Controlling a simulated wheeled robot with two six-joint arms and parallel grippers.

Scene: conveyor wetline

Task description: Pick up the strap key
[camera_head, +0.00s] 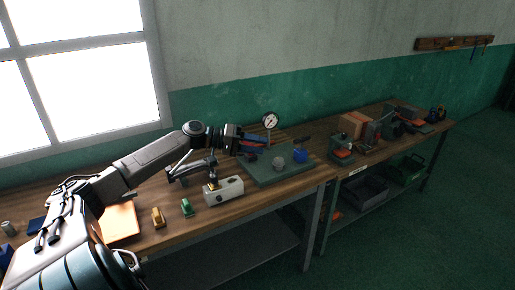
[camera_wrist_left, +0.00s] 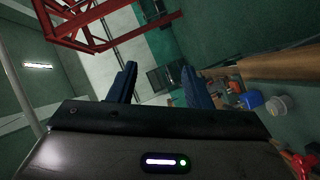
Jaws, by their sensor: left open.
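I cannot pick out the strap key for certain in either view; small items on the benches are too dark and small to tell. My left gripper (camera_head: 254,144) is held out above the back of the near bench, close to the dial gauge (camera_head: 270,121) and the green plate (camera_head: 262,181). In the wrist view its two blue fingers stand apart with nothing seen between them, so the left gripper (camera_wrist_left: 160,82) is open and empty. My right gripper is in neither view.
On the plate are a blue round thing (camera_head: 300,155) and a grey knob (camera_head: 278,163). A pale box (camera_head: 223,191), a green piece (camera_head: 187,208), a yellow piece (camera_head: 158,217) and an orange sheet (camera_head: 119,222) lie nearer. The far bench is crowded; dark bins (camera_head: 364,190) sit beneath.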

